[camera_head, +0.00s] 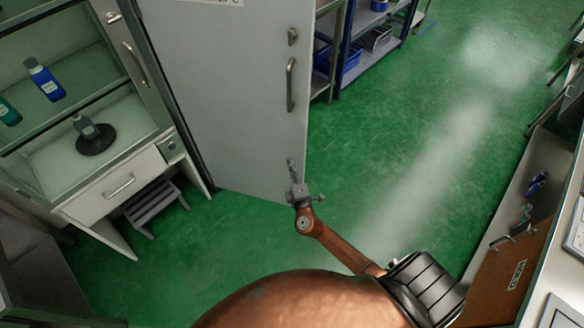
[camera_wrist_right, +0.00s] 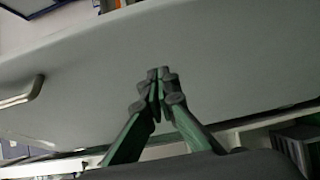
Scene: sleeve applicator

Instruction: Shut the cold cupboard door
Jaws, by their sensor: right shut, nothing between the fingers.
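The cold cupboard door (camera_head: 225,90) is a tall pale-grey panel at the upper middle of the head view. Its bar handle (camera_head: 290,85) and a small lock (camera_head: 292,37) sit near its right edge. The panel stands out over the green floor, its outer face towards me; the cupboard's inside is hidden. My right gripper (camera_head: 291,165) is shut and empty, in front of the door's lower right part, below the handle. In the right wrist view the closed fingers (camera_wrist_right: 160,75) point at the grey door panel (camera_wrist_right: 225,65), with the handle (camera_wrist_right: 20,95) at left. I cannot tell whether they touch. My left gripper is out of view.
A glass-fronted bench (camera_head: 118,165) with bottles stands left of the door, with a small step stool (camera_head: 154,205) below it. A blue shelf rack (camera_head: 345,55) stands behind at right. A brown panel (camera_head: 510,275) is at lower right. The green floor (camera_head: 420,130) right of the door is clear.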

